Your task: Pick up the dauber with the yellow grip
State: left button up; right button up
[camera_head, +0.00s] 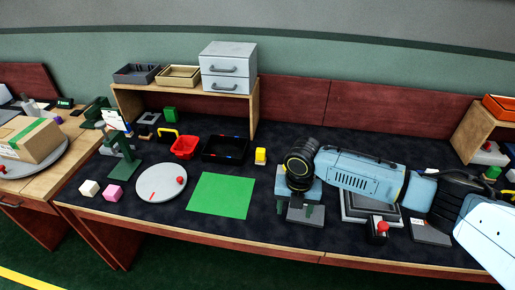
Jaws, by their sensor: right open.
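A small yellow item with a pale patch (260,156) stands on the dark table mat, left of my right arm. It is too small to tell whether it is the dauber. A yellow arched handle (168,131) also shows farther back on the left. My right gripper (304,213) is open, pointing down over a grey plate near the table's front edge, to the right of and nearer than the yellow item. Its wrist and body hide part of what lies beneath. My left gripper is out of view.
A green sheet (221,195) and a round grey disc with a red knob (158,186) lie left of the gripper. A black tray (225,149) and red bin (185,147) stand behind. A red-knobbed device (381,229) sits under my right arm.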

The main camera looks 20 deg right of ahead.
aim_at(260, 159)
jog(key=z, duration=0.1)
jog(key=i, duration=1.25)
jog(key=u, duration=0.1)
